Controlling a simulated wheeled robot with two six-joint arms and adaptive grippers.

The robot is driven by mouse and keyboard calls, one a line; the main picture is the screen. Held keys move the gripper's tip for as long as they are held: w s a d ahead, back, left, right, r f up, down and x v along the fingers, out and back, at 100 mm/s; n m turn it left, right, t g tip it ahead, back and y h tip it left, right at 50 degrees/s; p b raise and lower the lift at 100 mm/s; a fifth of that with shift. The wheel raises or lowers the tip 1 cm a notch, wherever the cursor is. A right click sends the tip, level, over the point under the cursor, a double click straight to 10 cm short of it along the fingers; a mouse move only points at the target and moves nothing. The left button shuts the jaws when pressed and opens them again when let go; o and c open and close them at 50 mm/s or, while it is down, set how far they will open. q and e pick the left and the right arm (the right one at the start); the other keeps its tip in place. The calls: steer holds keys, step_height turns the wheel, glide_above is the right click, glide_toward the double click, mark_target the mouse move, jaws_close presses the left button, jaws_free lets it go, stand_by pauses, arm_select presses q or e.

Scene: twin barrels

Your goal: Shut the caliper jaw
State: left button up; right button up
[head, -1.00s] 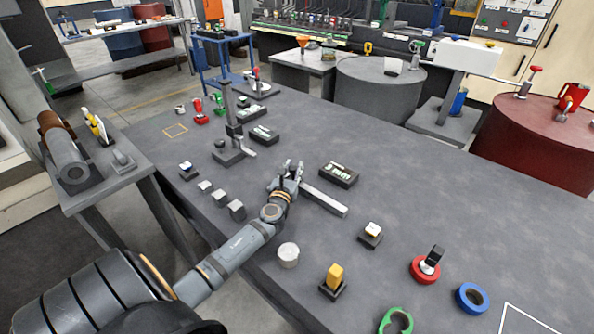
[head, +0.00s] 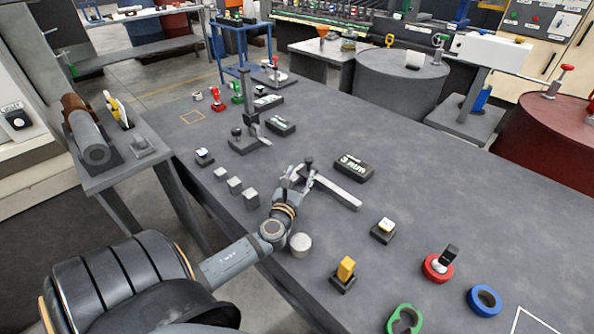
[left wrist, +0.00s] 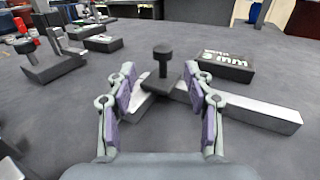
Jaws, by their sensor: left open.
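The caliper (head: 338,190) is a silver bar lying flat on the dark bench, with its jaw end at the left, by my left gripper (head: 300,177). In the left wrist view the caliper's bar (left wrist: 258,112) runs off to the right behind the right finger. A dark round knob (left wrist: 163,62) stands upright at the jaw end, seen between and beyond the fingertips. My left gripper (left wrist: 160,82) is open with nothing held between its fingers. The fingers partly hide the jaws, so their gap is hard to judge. My right gripper is not in view.
A black "3 mm" block (head: 354,167) lies just behind the caliper. Metal cubes (head: 235,185) and a height-gauge stand (head: 245,130) are to the left. A round metal piece (head: 300,244) and a yellow-topped block (head: 345,270) are nearer.

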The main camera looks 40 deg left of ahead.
arm_select(q)
steer(key=v, duration=0.3)
steer(key=shift+s, duration=0.15)
stand_by(0.6)
